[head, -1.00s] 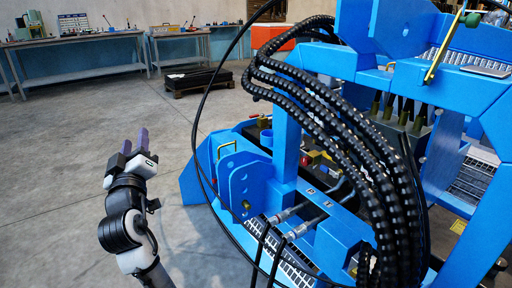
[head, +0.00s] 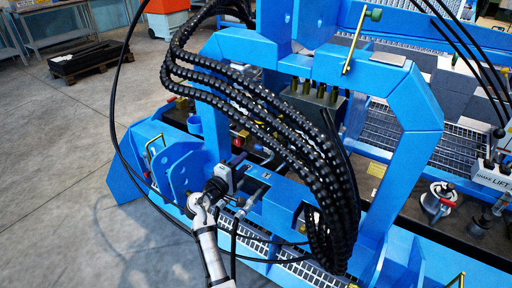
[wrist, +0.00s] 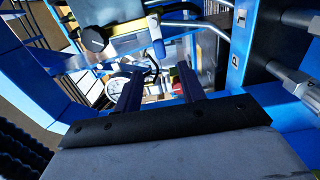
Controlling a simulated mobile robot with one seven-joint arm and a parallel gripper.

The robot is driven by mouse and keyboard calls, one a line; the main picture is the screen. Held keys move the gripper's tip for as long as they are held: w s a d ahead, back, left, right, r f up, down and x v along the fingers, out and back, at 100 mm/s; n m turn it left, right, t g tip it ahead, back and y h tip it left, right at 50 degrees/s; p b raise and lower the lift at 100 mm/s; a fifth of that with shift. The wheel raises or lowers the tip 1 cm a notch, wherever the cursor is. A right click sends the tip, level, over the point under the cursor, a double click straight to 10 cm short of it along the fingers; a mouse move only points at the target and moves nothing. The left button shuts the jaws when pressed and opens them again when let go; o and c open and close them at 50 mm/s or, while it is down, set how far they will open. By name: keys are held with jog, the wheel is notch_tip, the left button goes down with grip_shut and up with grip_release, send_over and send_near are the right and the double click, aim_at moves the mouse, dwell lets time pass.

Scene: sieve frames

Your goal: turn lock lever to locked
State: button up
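My gripper (head: 221,183) reaches in over the low blue beam of the machine in the head view, partly hidden by its own body. In the wrist view its two dark purple fingers (wrist: 158,78) stand apart, with no object seen held between them. A red part (head: 237,142) sits behind the beam in the head view. A slanted yellow lever (head: 354,40) stands on the upper blue frame. I cannot tell which part is the lock lever.
Thick black hoses (head: 290,125) arch close to the right of my gripper. Hose fittings (head: 252,200) stick out of the beam beside it, and metal fittings (wrist: 290,80) show at the wrist view's right. Open concrete floor (head: 60,170) lies to the left.

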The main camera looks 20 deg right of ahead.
aim_at(257, 149)
jog(key=b+x, duration=0.2)
jog(key=x, duration=0.8)
jog(key=shift+w+d, duration=0.25)
grip_shut()
